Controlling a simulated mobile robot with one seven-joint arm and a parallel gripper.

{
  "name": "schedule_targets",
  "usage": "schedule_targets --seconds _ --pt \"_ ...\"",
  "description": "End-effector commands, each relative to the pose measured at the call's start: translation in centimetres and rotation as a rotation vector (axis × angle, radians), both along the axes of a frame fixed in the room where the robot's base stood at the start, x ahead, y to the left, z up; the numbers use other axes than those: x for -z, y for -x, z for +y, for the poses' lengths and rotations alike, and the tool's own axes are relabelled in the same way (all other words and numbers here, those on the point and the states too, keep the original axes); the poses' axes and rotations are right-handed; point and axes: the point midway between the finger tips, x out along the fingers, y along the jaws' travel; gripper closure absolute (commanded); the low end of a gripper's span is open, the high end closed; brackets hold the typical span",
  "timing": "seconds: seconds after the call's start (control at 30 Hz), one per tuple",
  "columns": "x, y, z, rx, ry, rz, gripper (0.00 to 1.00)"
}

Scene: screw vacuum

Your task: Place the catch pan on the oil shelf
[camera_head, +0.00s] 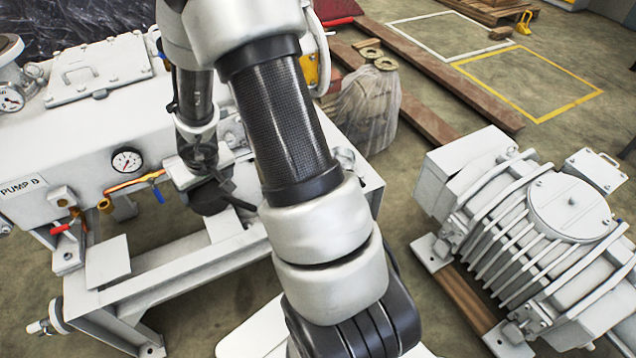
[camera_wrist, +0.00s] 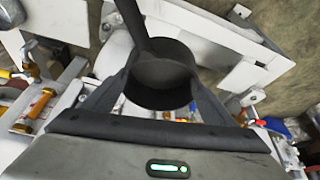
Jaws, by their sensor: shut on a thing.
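The catch pan (camera_wrist: 163,78) is a dark, round vessel with a long dark handle, seen in the wrist view. My gripper (camera_wrist: 160,84) is shut on its body, one finger on each side. In the head view, the dark pan (camera_head: 210,203) hangs under my gripper (camera_head: 214,180), close to the front of the white pump labelled PUMP B, above its frame. My arm hides part of this area. A small pale plate (camera_head: 107,262) stands out at the front of the frame; I cannot tell whether it is the oil shelf. The pan's underside is hidden.
PUMP B (camera_head: 85,130) has a gauge (camera_head: 127,161), a brass pipe with a blue-handled valve (camera_head: 155,187), and a red-handled valve (camera_head: 64,229) close by. A finned white machine (camera_head: 540,235) stands at the right. A wrapped bundle (camera_head: 368,108) stands behind. Floor between is open.

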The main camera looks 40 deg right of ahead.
Motion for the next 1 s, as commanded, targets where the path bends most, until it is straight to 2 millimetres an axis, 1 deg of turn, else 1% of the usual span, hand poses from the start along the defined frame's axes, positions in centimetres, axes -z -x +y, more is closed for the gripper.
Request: schedule_targets --seconds 0.17,0.37,0.53,0.67,0.77,0.87,1.0 --pt "1.4 0.4 -0.4 0.003 0.001 0.001 0.45" --pt "3.2 0.9 -1.2 0.013 0.003 0.002 0.45" --pt "5.6 2.0 -2.9 0.034 0.003 0.004 0.45" --pt "7.2 2.9 -4.9 0.057 0.002 0.003 0.45" --pt "8.4 3.8 -6.7 0.075 0.002 0.003 0.45" --pt "9.4 4.7 -8.8 0.093 0.001 0.002 0.45" --pt "10.9 6.4 -12.3 0.119 0.002 0.003 0.45"
